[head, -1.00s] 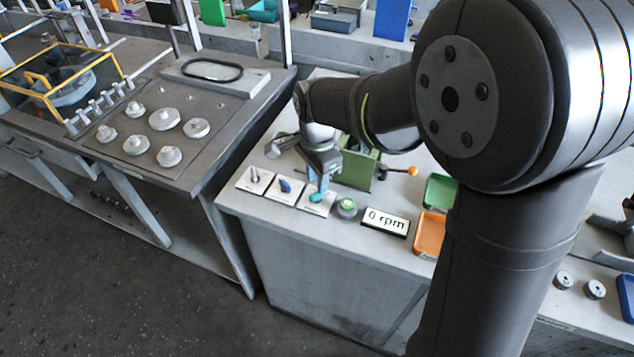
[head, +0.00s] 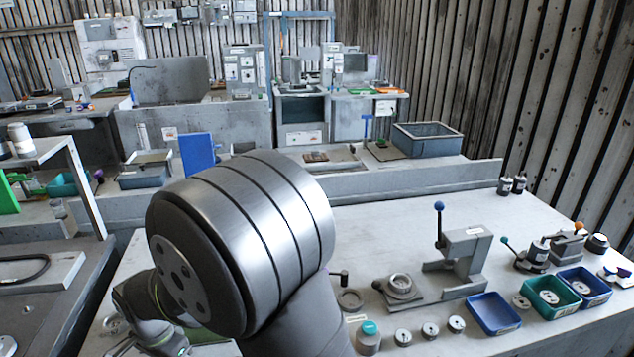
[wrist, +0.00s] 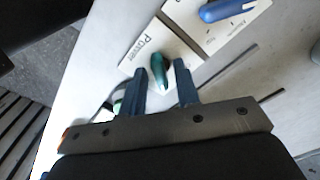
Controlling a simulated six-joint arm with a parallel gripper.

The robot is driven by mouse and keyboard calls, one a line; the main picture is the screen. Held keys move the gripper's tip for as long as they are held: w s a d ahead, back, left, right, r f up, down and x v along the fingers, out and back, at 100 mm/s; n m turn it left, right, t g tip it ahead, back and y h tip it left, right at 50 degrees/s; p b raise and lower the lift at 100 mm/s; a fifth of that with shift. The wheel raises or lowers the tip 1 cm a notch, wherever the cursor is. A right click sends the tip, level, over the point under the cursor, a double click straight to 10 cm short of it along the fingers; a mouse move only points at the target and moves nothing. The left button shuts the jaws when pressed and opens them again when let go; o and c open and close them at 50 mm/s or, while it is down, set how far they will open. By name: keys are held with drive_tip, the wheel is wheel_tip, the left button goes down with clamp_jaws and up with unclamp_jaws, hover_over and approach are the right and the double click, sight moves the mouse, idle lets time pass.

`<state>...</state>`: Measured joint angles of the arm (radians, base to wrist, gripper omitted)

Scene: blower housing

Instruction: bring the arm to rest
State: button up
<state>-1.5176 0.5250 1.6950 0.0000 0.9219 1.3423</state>
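My gripper (wrist: 161,68) shows in the wrist view with its two blue-grey fingers apart. A teal switch knob (wrist: 159,72) on a white card marked Power (wrist: 143,50) appears between the fingertips, with a gap to each side. I cannot tell how far above the knob the fingertips are. In the head view my arm fills the lower left and the gripper itself is out of sight.
A blue knob (wrist: 222,9) on a neighbouring card is close by. In the head view, a press with a blue-balled lever (head: 462,252), a blue tray (head: 494,313) and a green tray (head: 549,296) stand on the right bench. Bare bench lies behind them.

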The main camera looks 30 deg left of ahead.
drive_tip(key=shift+f+n, duration=0.1)
drive_tip(key=shift+n, duration=0.6)
drive_tip(key=shift+m, duration=0.3)
